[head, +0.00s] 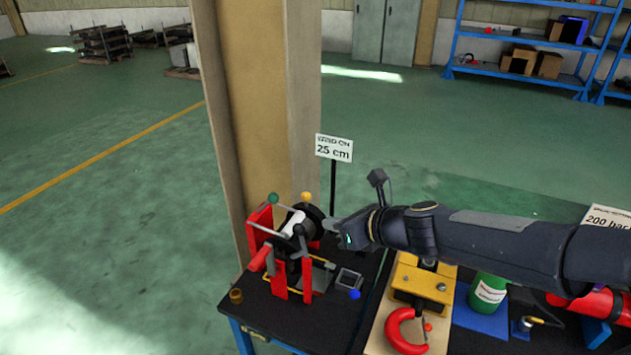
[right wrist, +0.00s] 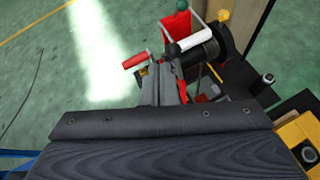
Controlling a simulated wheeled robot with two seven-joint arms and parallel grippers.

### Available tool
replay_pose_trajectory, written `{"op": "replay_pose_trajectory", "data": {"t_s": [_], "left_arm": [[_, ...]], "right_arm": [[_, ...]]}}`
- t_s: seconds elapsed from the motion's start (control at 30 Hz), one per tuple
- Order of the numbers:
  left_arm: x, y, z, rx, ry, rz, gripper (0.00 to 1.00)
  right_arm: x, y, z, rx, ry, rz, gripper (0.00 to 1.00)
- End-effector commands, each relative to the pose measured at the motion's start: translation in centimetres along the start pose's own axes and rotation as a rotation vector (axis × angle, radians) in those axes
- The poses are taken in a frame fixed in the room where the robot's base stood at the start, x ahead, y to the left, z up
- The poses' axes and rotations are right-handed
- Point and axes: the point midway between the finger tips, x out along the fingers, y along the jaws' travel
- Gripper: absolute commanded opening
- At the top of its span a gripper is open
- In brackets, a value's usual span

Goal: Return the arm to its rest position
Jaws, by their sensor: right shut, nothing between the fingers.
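My right arm (head: 480,236) reaches in from the right above the bench. My right gripper (head: 334,226) is shut and empty, with its tip at the right side of a small red winch stand (head: 262,220) with a black drum. From the head view I cannot tell whether it touches the stand. In the right wrist view the shut fingers (right wrist: 171,88) point toward the winch, beside its red-handled crank (right wrist: 135,61) and white roller (right wrist: 194,43). My left gripper is not in view.
A tan pillar (head: 262,110) stands right behind the winch. A "25 cm" sign (head: 333,148) stands on a post close to the gripper.

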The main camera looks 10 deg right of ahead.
Motion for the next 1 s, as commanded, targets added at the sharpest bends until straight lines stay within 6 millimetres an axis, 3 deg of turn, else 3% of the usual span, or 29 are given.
{"op": "replay_pose_trajectory", "data": {"t_s": [0.13, 0.27, 0.37, 0.5, 0.6, 0.7, 0.8, 1.0], "left_arm": [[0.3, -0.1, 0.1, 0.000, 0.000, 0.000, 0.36], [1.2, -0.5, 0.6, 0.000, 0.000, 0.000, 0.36], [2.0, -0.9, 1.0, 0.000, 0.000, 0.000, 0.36], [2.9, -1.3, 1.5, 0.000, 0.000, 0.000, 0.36], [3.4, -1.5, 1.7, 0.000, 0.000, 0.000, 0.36], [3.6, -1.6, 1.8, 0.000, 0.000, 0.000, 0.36], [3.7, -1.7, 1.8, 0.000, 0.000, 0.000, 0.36], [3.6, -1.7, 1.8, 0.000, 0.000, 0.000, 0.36]], "right_arm": [[-1.2, 0.6, -0.3, -0.125, -0.004, 0.013, 0.00], [-5.3, 2.6, -2.4, -0.578, 0.004, 0.059, 0.00], [-9.3, 4.8, -6.1, -1.075, 0.040, 0.117, 0.00], [-13.8, 6.8, -12.8, -1.729, 0.137, 0.240, 0.00], [-16.1, 7.4, -17.2, -2.077, 0.216, 0.348, 0.00], [-17.6, 7.4, -20.1, -2.297, 0.276, 0.445, 0.00], [-18.4, 7.4, -21.6, -2.405, 0.308, 0.506, 0.00], [-18.6, 7.3, -21.9, -2.436, 0.317, 0.525, 0.00]]}}
